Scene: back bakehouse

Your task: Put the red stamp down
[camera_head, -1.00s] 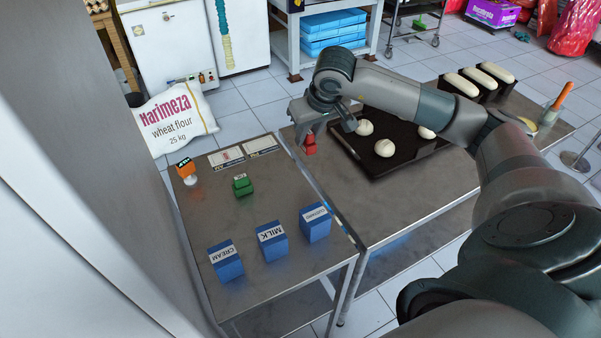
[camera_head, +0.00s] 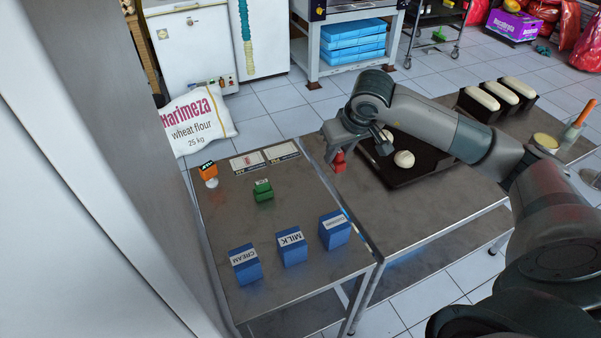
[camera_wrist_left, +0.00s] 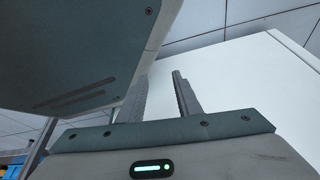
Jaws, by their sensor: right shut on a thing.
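The red stamp (camera_head: 339,162) hangs in my right gripper (camera_head: 337,150), which is shut on it. It shows over the left end of the right-hand steel table (camera_head: 410,215), near the gap between the two tables. I cannot tell whether its foot touches the surface. My left gripper (camera_wrist_left: 162,80) shows only in the left wrist view, with its two fingers apart and nothing between them. A green stamp (camera_head: 263,191) and an orange stamp (camera_head: 208,172) stand on the left-hand table (camera_head: 240,215).
Two white cards (camera_head: 248,161) lie at the left table's back edge. Blue boxes labelled CREAM (camera_head: 245,265) and MILK (camera_head: 291,248), and a third (camera_head: 334,230), stand at its front. A dark tray (camera_head: 425,168) with dough balls sits right of the red stamp. A flour sack (camera_head: 197,120) stands behind.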

